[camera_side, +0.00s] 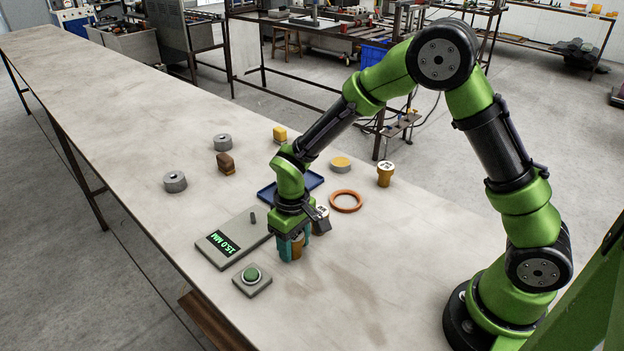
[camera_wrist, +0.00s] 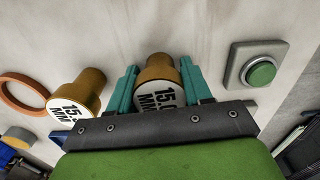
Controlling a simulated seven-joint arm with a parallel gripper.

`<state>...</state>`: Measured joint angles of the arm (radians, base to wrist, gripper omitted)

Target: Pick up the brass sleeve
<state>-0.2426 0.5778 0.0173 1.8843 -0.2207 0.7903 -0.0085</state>
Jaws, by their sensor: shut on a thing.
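My gripper (camera_side: 291,249) is low over the bench, its teal fingers on either side of a brass sleeve (camera_side: 297,244). In the wrist view my gripper (camera_wrist: 159,68) is shut on this brass sleeve (camera_wrist: 158,66), whose white top reads "15.0 MM". I cannot tell whether the sleeve still touches the bench. A second brass piece with a white marked top (camera_wrist: 82,90) stands just left of the fingers in the wrist view. In the side view it is partly hidden behind my gripper. Another brass piece (camera_side: 386,176) stands farther right in the side view.
Grey rings (camera_side: 175,182) and small blocks (camera_side: 225,163) stand farther back.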

